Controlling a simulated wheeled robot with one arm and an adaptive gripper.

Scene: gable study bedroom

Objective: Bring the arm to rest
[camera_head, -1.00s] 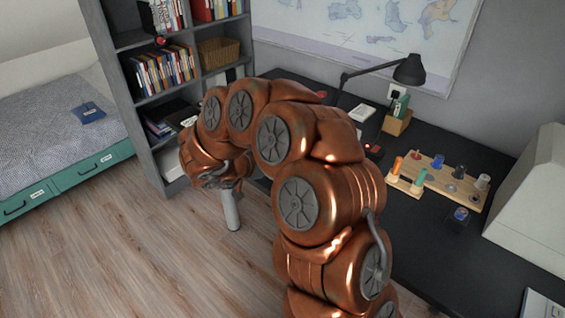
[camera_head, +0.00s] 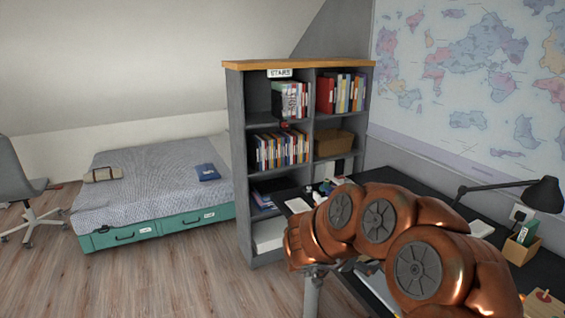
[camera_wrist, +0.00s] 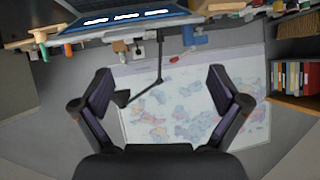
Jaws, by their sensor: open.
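My copper-coloured arm (camera_head: 415,262) is bent in an arch over the dark desk in the head view, at the lower right. Its far end hangs down in front of the bookshelf, and the gripper there is mostly hidden behind the arm. In the wrist view my gripper (camera_wrist: 160,84) has its two dark fingers spread wide with nothing between them. Beyond the fingers, the wrist picture shows the room upside down, with the wall map (camera_wrist: 190,112) and the black desk lamp (camera_wrist: 159,70) behind the gap.
The grey bookshelf (camera_head: 240,165) with a wooden top stands behind the arm. The desk lamp (camera_head: 540,194) and a pen box (camera_head: 521,247) stand on the desk at right. A bed (camera_head: 140,185) with green drawers is at left. The wooden floor (camera_head: 180,280) in front is clear.

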